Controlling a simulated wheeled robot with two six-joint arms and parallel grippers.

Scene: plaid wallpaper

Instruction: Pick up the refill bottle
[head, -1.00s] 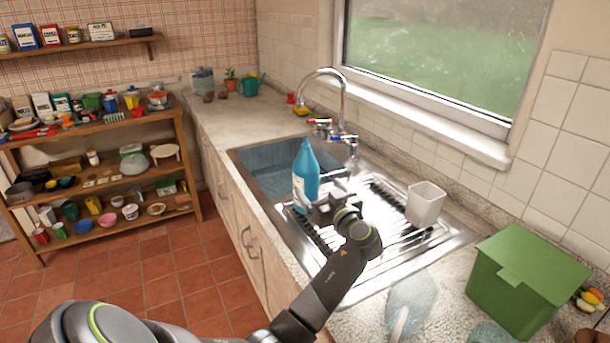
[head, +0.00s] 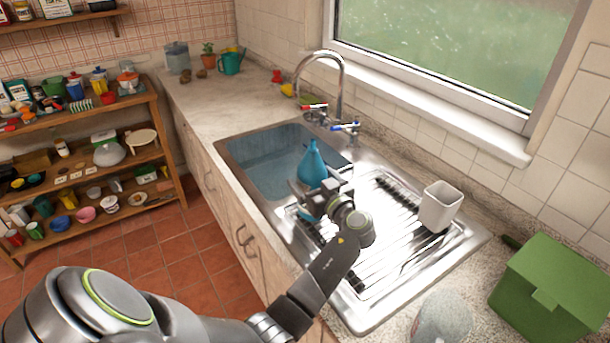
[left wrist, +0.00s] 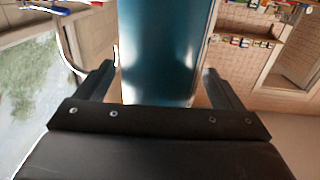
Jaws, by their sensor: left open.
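The refill bottle is a blue bottle (head: 313,165) with a pointed top, standing upright on the steel drainer beside the sink basin. My left gripper (head: 306,192) is at its lower body, on its near side in the head view, and hides part of it. In the left wrist view the bottle (left wrist: 165,50) rises between the two open fingers of my left gripper (left wrist: 158,88), with a small gap visible on each side. My right gripper is not in view.
A white cup (head: 440,206) stands on the drainer (head: 400,250) to the right. The tap (head: 340,90) rises behind the sink basin (head: 268,172). A green lidded box (head: 552,290) is on the counter at right. The far counter (head: 215,105) is mostly clear.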

